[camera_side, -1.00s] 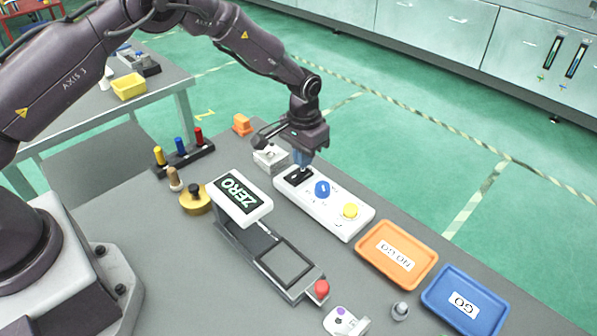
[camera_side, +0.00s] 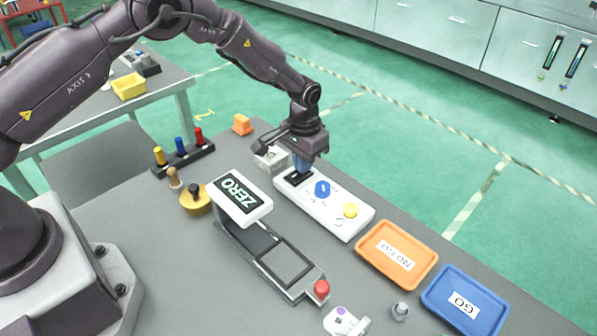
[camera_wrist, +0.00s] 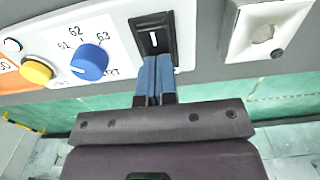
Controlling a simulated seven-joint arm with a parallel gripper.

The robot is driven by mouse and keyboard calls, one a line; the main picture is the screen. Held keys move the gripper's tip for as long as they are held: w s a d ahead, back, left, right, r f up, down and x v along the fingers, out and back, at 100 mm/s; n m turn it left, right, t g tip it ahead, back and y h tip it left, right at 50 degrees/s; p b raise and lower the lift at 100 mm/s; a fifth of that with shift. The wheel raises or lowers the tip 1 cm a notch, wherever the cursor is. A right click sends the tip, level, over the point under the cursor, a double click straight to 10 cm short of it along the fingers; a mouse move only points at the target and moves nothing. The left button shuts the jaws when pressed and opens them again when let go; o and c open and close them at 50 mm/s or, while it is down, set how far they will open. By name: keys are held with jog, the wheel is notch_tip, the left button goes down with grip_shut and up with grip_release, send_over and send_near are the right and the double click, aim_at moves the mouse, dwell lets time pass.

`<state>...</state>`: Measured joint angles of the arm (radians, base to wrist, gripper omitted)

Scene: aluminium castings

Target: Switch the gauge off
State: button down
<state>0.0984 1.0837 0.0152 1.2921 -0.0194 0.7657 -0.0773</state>
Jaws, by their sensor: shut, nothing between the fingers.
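The white control box (camera_side: 335,214) stands on the grey bench and carries a black rocker switch (camera_wrist: 153,38) at one end, a blue knob (camera_side: 322,188) and a yellow button (camera_side: 350,210). The gauge stand (camera_side: 262,252) beside it has a display (camera_side: 240,192) reading ZERO. My gripper (camera_side: 300,172) is shut and empty, its blue fingers pointing down at the switch end of the box. In the wrist view the fingertips (camera_wrist: 156,60) overlap the near edge of the switch. I cannot tell whether they touch it. The fingers partly hide the switch in the side view.
An orange NO GO tray (camera_side: 397,254) and a blue GO tray (camera_side: 464,300) lie to the right. A white block (camera_side: 270,157) sits close by the switch end. A red button (camera_side: 321,288) is on the gauge stand's front end. Several coloured plugs stand in a black rack (camera_side: 184,158).

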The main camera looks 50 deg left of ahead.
aim_at(294, 175)
jog(key=shift+r, duration=3.45)
jog(key=s, duration=0.1)
jog(key=s+f, duration=0.1)
jog(key=shift+s+a+f+g, duration=0.1)
jog(key=shift+s+a+g, duration=0.05)
jog(key=shift+s+g, duration=0.25)
jog(key=s+a+r+t, duration=0.2)
jog(key=s+r+t, duration=0.1)
jog(key=s+r, duration=0.9)
jog(key=s+a+r+t, duration=0.2)
jog(key=s+r+t, duration=0.1)
jog(key=s+r, duration=1)
jog(key=s, duration=0.3)
jog(key=shift+r, duration=0.3)
